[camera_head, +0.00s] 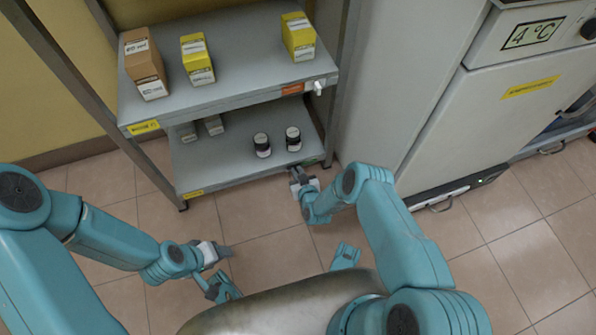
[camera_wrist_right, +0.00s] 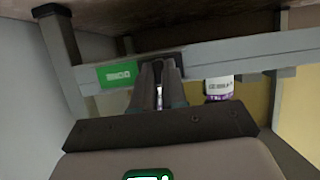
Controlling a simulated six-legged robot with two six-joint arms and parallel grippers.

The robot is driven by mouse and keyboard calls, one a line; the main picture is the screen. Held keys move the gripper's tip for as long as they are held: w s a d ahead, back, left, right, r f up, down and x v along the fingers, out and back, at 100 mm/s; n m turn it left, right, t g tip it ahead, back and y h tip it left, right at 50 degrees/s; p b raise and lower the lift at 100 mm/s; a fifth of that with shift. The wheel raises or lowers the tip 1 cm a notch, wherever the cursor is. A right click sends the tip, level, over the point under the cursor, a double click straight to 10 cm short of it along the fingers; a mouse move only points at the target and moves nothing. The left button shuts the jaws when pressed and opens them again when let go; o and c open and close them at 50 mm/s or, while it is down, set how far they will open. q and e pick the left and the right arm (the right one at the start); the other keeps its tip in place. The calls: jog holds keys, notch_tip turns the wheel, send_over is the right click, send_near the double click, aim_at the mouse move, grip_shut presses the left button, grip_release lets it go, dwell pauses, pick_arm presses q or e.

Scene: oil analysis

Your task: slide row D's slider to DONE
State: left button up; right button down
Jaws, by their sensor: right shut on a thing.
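The lower shelf (camera_head: 200,179) has a front rail with a green marker (camera_head: 311,162) near its right end. My right gripper (camera_head: 297,174) is at that rail, just left of and below the green marker. In the right wrist view the dark fingers (camera_wrist_right: 160,88) are shut at the rail, beside the green label (camera_wrist_right: 118,75). The slider they grip is mostly hidden between them, and I cannot read the row letter. My left gripper (camera_head: 220,252) is low over the floor, away from the shelves; its finger gap is unclear.
A cabinet (camera_head: 470,110) stands right. Floor (camera_head: 265,260) between the arms is clear.

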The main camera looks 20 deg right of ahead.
pick_arm(q)
jog(key=shift+a, duration=0.35)
pick_arm(e)
jog(key=shift+a+r, duration=0.15)
jog(key=shift+a, duration=0.1)
pick_arm(q)
jog(key=shift+s, duration=0.1)
pick_arm(e)
jog(key=c, duration=1.2)
grip_release()
jog(key=shift+o, duration=0.2)
pick_arm(q)
jog(key=shift+s, duration=0.2)
pick_arm(e)
jog(key=shift+s+d, duration=0.1)
